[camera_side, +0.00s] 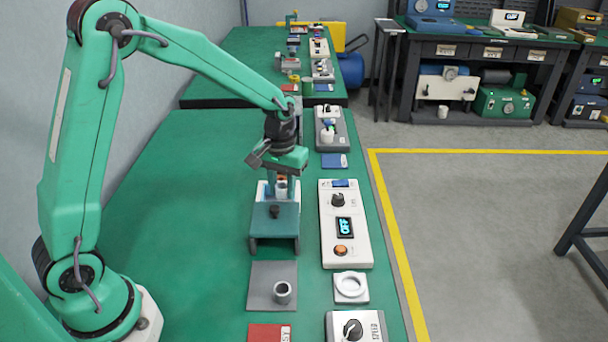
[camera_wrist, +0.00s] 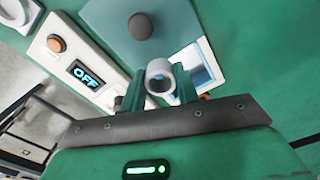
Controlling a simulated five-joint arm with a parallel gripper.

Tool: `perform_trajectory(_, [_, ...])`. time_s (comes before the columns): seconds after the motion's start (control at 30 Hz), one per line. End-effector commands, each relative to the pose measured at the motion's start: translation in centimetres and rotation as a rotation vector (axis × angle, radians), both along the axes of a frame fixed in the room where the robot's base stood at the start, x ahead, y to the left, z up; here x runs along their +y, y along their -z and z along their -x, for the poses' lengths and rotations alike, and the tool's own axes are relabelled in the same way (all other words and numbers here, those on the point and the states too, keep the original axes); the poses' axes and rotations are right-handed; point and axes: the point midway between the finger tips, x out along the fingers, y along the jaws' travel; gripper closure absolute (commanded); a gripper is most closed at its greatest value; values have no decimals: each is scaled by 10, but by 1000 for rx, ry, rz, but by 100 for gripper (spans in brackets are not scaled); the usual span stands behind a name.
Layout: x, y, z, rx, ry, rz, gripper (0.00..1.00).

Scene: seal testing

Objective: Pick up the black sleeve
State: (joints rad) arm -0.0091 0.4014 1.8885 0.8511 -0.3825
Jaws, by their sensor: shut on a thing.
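My gripper (camera_side: 281,188) points down over the rear end of a green-topped fixture (camera_side: 274,222). In the wrist view its green fingers (camera_wrist: 160,84) are shut on a short pale grey tube (camera_wrist: 154,70) with an open end. In the side view the held piece is small and partly hidden by the fingers; an orange bit and a white bit show there. I cannot tell whether it is clear of the fixture. A dark round knob (camera_side: 275,211) stands on the fixture, also in the wrist view (camera_wrist: 140,26). No clearly black sleeve can be made out.
A white control box (camera_side: 345,245) with a display reading OFF stands right of the fixture. The green table left of the fixture is clear.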

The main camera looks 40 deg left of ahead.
Motion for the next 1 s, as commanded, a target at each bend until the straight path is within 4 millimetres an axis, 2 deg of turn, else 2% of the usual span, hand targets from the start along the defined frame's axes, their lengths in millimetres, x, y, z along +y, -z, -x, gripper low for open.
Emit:
perform_trajectory(0.03, [-10,-7,4,-3,4,0,94])
perform_trajectory(0.2, [-35,-23,16,-2,4,0,94])
perform_trajectory(0.4, [-55,-36,26,0,1,0,94])
perform_trajectory(0.6, [-64,-42,30,0,-1,0,94])
perform_trajectory(1.0, [-64,-43,31,0,-1,0,94])
